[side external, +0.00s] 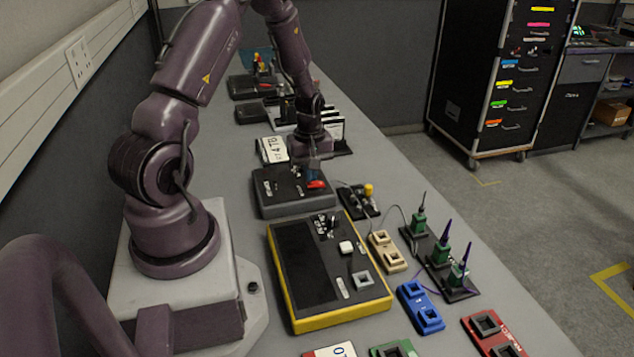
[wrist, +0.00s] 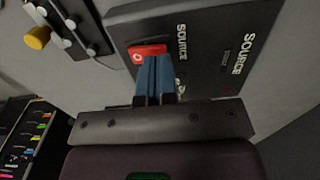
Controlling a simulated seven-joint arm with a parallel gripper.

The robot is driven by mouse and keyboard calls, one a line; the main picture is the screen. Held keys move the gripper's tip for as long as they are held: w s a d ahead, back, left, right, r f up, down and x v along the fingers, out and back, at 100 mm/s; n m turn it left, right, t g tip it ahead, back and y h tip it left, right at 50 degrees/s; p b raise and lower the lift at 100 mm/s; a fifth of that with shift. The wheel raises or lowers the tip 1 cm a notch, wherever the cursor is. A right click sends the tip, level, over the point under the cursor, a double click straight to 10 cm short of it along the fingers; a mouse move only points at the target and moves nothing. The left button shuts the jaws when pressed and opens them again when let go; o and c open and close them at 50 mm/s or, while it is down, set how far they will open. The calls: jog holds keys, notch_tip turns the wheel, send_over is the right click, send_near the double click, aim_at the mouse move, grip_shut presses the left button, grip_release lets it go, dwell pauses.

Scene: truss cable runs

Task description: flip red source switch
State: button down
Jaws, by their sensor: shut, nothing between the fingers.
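The red source switch (side external: 316,184) sits on the dark source box (side external: 280,196), near the box's right end in the side view. In the wrist view the red switch (wrist: 147,51) shows a white "0" mark, and the box (wrist: 217,45) carries the white word "SOURCE". My gripper (wrist: 155,60) is shut and empty, its blue fingertips together right at the switch's edge. They partly cover a white mark below it. Whether they touch the switch I cannot tell. In the side view my gripper (side external: 310,172) points down over the box beside the switch.
A yellow-edged panel (side external: 290,262) with a small lever stands in front of the box. A small black block with a yellow knob (side external: 368,189) is to its right. Green connectors (side external: 441,252), beige (side external: 387,251) and blue (side external: 420,305) sockets and cables lie along the bench's right side.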

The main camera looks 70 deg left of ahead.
jog(key=shift+f, duration=0.7)
dwell(0.3)
jog(key=shift+r, duration=3.5)
jog(key=shift+m, duration=0.3)
jog(key=s+d+r+m+t, duration=0.2)
jog(key=s+d+r+m, duration=0.2)
jog(key=d+r+m, duration=0.4)
jog(key=s+d+r+m+t, duration=0.3)
jog(key=d+r+m, duration=0.6)
jog(key=d+r, duration=0.6)
jog(key=shift+s+d+t, duration=0.3)
jog(key=shift+s+d, duration=0.05)
jog(key=shift+d, duration=0.9)
